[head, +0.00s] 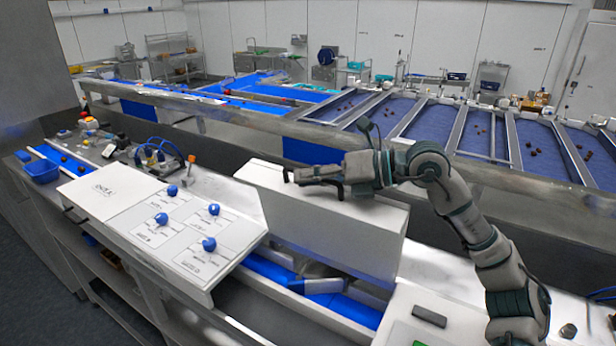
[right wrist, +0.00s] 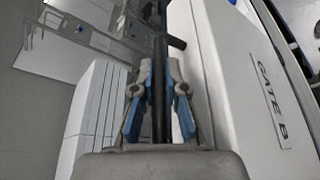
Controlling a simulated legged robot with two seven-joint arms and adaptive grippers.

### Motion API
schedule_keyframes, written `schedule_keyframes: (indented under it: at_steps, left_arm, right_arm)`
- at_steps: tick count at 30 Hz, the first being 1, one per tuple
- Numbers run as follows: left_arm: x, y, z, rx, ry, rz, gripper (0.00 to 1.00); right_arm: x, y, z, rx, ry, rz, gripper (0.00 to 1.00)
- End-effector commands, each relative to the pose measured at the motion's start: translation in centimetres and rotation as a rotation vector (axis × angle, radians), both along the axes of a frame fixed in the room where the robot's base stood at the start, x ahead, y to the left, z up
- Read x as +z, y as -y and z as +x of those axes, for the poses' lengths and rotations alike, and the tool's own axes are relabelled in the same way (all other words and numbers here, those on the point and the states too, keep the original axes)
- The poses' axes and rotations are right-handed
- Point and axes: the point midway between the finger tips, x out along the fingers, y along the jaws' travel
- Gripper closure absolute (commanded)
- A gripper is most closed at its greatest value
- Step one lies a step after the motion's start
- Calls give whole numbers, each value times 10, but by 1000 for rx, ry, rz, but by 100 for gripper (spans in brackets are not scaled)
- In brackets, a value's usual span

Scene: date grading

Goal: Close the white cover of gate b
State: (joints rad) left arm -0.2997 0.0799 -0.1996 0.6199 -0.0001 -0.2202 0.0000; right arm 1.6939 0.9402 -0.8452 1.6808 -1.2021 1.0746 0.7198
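The white cover of gate b (head: 335,225) stands raised, nearly upright, over an open channel (head: 300,285) with blue lining. Its "GATE B" label shows on the white face in the right wrist view (right wrist: 272,100). A black bar handle (right wrist: 159,100) runs along the cover's edge. My right gripper (head: 305,177) is at the cover's upper edge in the head view. In the right wrist view its blue-padded fingers (right wrist: 159,80) lie on both sides of the bar and look closed on it. My left gripper is not in view.
A white panel marked gate a (head: 105,188) lies flat on the left, beside a panel with several blue knobs (head: 180,238). A blue bin (head: 42,170) is at far left. A dark block (head: 430,316) lies on the near right surface. Blue sorting lanes (head: 400,110) run behind the cover.

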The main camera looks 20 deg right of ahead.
Motion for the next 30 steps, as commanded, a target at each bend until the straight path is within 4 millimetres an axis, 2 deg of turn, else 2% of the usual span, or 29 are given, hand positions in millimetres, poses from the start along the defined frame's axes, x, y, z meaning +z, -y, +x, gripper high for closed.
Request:
schedule_keyframes:
  at_steps: [10, 14, 17, 24, 30]
  left_arm:
    - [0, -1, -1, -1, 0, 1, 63]
    - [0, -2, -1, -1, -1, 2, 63]
    - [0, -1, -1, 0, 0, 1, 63]
    - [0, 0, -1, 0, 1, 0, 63]
    - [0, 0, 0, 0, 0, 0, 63]
  right_arm:
    - [0, 1, 1, -1, -1, 0, 77]
    - [1, 7, -2, -3, -1, 1, 77]
    - [6, 21, -11, -4, -1, 2, 77]
    - [20, 65, -40, -5, 1, 3, 77]
    - [28, 91, -56, -2, -1, 2, 77]
